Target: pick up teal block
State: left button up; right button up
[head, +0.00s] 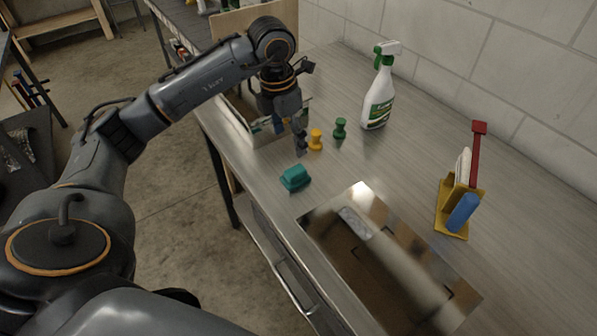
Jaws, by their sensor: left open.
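The teal block (295,177) lies on the grey metal counter near its front edge, in the middle of the head view. My left gripper (299,143) points down above the counter, a little behind the block and apart from it. It is open, and I see nothing held in it. Its fingers partly cover the box behind them. My right gripper is not in view.
A yellow piece (316,139) and a green piece (340,128) stand right of the gripper. A spray bottle (377,100) stands near the wall. A sink (390,262) and a yellow holder (446,212) are at the right. An open box (236,122) is at the left.

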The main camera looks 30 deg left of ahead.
aim_at(295, 170)
pick_arm(q)
jog(key=f, duration=0.2)
jog(key=f+p, duration=0.1)
jog(key=f, duration=0.2)
jog(key=w+f, duration=0.1)
jog(key=f, duration=0.2)
jog(key=shift+d+f+p, duration=0.1)
jog(key=shift+f+p, duration=0.05)
jog(key=shift+p, duration=0.25)
jog(key=shift+f, duration=0.2)
jog(key=f+p, duration=0.1)
jog(key=f, duration=0.1)
jog(key=w+f+p, duration=0.1)
jog(key=f, duration=0.1)
jog(key=shift+w+f, duration=0.1)
jog(key=shift+f, duration=0.25)
jog(key=c, duration=1.2)
jog(key=shift+c, duration=0.3)
jog(key=shift+r, duration=0.1)
